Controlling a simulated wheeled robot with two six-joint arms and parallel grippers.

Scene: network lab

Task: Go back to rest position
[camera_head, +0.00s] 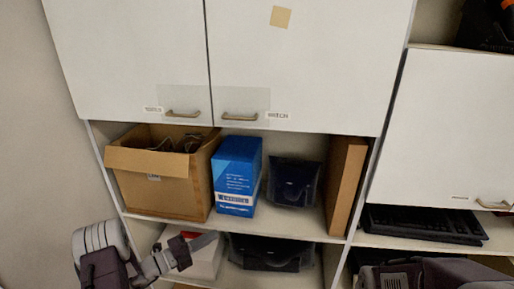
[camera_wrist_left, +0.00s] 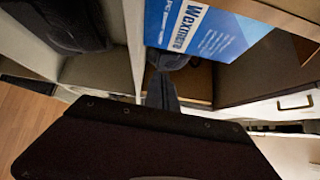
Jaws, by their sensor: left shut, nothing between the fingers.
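My left gripper (camera_head: 184,252) is at the lower left of the head view, in front of the lower shelf of the cabinet. It is shut and empty. In the left wrist view its dark fingers (camera_wrist_left: 163,90) show above the dark gripper body, below a blue box. A part of my right arm (camera_head: 432,275) shows at the bottom right of the head view, but its gripper is out of the picture.
The shelf above my left gripper holds an open cardboard box (camera_head: 160,185) with cables, the blue box (camera_head: 236,176), a black device (camera_head: 293,181) and an upright brown panel (camera_head: 344,185). The lower shelf holds a black device (camera_head: 270,252). White cabinet doors (camera_head: 300,70) are shut above.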

